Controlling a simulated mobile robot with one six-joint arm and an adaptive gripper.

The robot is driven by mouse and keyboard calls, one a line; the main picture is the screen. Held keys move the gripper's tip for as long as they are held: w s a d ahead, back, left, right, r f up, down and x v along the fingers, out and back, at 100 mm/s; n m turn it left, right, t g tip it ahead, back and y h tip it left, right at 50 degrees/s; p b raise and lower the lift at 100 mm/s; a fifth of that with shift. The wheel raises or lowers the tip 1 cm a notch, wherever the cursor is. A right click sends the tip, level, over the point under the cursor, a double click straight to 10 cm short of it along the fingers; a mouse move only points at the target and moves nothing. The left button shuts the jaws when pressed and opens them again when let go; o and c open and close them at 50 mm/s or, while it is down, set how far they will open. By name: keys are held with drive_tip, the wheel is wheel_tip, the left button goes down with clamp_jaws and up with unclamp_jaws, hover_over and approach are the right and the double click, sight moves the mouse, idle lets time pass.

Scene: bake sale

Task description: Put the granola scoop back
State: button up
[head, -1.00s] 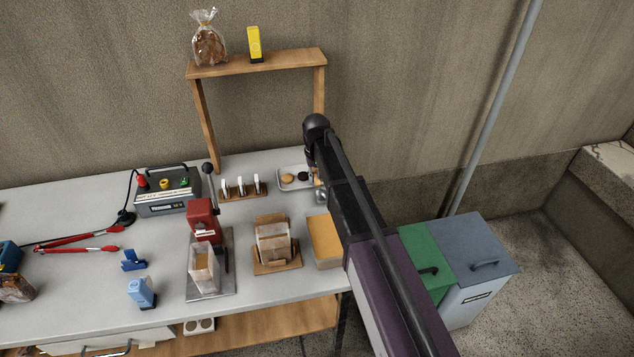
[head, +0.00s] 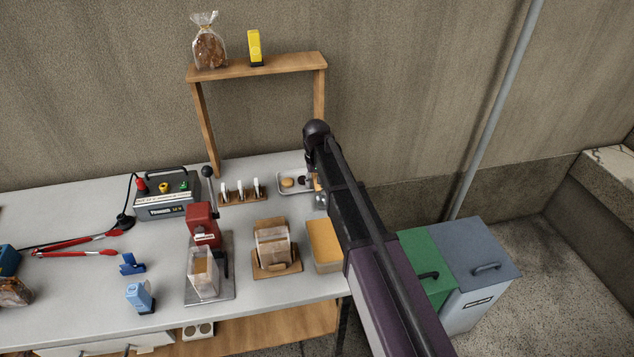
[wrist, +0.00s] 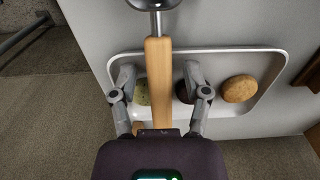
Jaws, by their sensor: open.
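The granola scoop, with a wooden handle (wrist: 158,85) and a metal head (wrist: 153,4), shows in the wrist view, partly cut off at the top. Its handle lies across a pale tray (wrist: 265,54) holding round baked goods. My gripper (wrist: 159,90) is open, with one finger on each side of the handle and visible gaps between. In the head view my arm hides most of the gripper and scoop at the tray (head: 284,191). An open tub with golden contents (head: 323,246) stands in front of the tray; I cannot tell whether the contents are granola.
A wooden rack with clips (head: 240,191) stands left of the tray. A wooden stand with a clear front (head: 273,247) and a red lever press (head: 204,222) are further left. A wooden shelf frame (head: 258,68) rises behind. Bins (head: 470,265) stand right of the table.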

wheel_tip(320, 180, up, 12)
drive_tip(key=p, duration=1.2)
drive_tip(key=shift+r, duration=0.15)
idle(0.7)
drive_tip(key=s+d+m, duration=0.3)
drive_tip(key=s+d, duration=1.9)
drive_tip(key=shift+s, duration=0.1)
